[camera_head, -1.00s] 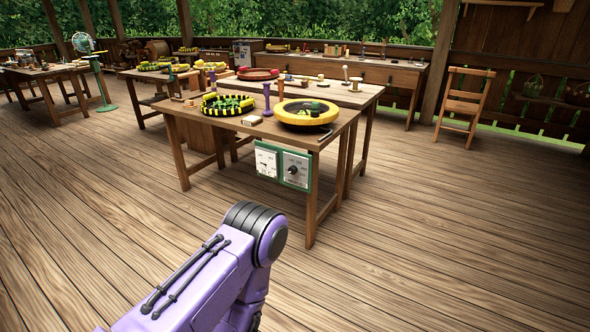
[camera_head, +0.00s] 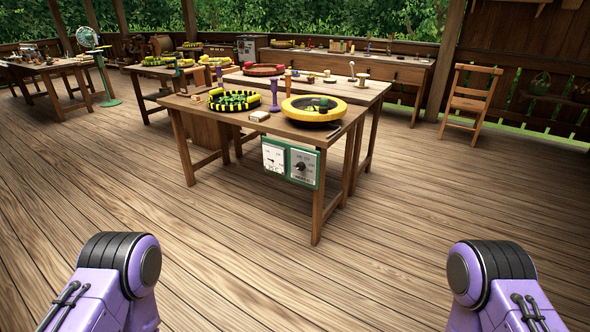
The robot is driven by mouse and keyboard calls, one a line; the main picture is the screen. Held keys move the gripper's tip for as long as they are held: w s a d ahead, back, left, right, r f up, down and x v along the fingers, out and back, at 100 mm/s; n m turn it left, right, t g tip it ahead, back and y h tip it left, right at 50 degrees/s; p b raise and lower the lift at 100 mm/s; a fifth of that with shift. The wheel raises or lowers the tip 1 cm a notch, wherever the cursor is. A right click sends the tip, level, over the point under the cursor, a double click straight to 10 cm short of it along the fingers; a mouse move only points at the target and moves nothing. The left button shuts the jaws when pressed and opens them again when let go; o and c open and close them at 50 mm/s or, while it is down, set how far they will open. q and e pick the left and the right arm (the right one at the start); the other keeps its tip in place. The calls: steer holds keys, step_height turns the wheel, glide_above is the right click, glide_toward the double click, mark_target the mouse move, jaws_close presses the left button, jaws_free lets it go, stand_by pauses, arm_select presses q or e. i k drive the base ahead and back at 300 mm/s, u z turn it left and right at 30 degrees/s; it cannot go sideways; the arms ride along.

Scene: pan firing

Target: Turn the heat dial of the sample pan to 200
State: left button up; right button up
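The heat dial (camera_head: 301,167) is a dark knob on a white plate with a green frame, fixed to the front of the near wooden table. A white gauge panel (camera_head: 274,158) sits just left of it. The numbers are too small to read. A yellow-rimmed round pan (camera_head: 336,104) stands on the tabletop above the dial; I cannot tell whether it is the sample pan. My two purple arms show at the bottom left and bottom right, well short of the table. Neither gripper is in view.
The near table (camera_head: 200,116) also holds a black-and-yellow round tray (camera_head: 216,103), a purple stand (camera_head: 275,95) and a small block (camera_head: 259,116). More tables stand behind. A wooden chair (camera_head: 468,100) is at the right. The plank floor (camera_head: 300,270) before the table is clear.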

mark_target(301, 166)
steer(key=u, duration=0.75)
steer(key=i, duration=1.7)
steer(key=z, duration=2.2)
